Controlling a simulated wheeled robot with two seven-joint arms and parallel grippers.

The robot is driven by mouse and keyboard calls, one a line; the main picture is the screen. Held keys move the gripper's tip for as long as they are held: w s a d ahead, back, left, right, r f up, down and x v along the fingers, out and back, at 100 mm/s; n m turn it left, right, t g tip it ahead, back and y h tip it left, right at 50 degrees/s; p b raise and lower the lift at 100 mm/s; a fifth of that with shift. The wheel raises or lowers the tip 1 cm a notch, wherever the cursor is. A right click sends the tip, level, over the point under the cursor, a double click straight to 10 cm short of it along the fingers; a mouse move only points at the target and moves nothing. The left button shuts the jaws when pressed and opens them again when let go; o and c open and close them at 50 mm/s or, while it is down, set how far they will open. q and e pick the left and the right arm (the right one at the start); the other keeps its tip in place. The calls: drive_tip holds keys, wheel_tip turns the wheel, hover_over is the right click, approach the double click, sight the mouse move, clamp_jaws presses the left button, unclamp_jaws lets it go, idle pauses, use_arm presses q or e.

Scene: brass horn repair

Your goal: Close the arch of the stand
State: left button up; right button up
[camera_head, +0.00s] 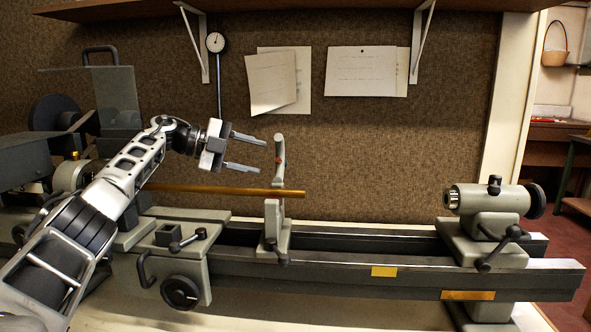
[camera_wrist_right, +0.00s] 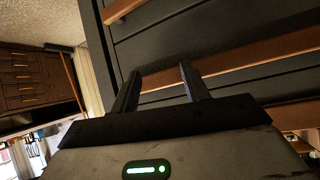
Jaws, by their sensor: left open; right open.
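The grey stand (camera_head: 271,229) sits on the lathe bed. Its arch (camera_head: 280,167) shows nearly edge-on as a narrow upright piece with a reddish spot; how far it is swung open is hard to tell. A brass tube (camera_head: 218,189) runs level from the left and its end sticks out just past the stand. My left gripper (camera_head: 262,157) is open and empty, above the tube and just left of the arch, fingers pointing right, with a small apparent gap to it. My right gripper (camera_wrist_right: 160,72) shows only in the right wrist view, open with nothing between its fingers.
The lathe bed (camera_head: 370,268) is clear between the stand and the tailstock (camera_head: 490,215) at the right. The carriage (camera_head: 180,262) with its handwheel sits left of the stand. A shelf (camera_head: 300,5) overhangs above. Dark drawers (camera_wrist_right: 220,35) lie beyond my right fingers.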

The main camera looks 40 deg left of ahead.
sight(282, 163)
use_arm(q)
drive_tip(key=x, duration=0.7)
drive_tip(key=shift+w+d+f+p, duration=0.1)
drive_tip(key=shift+w+f+p, duration=0.1)
drive_tip(key=shift+p, duration=0.1)
drive_tip(key=shift+r, duration=0.1)
clamp_jaws()
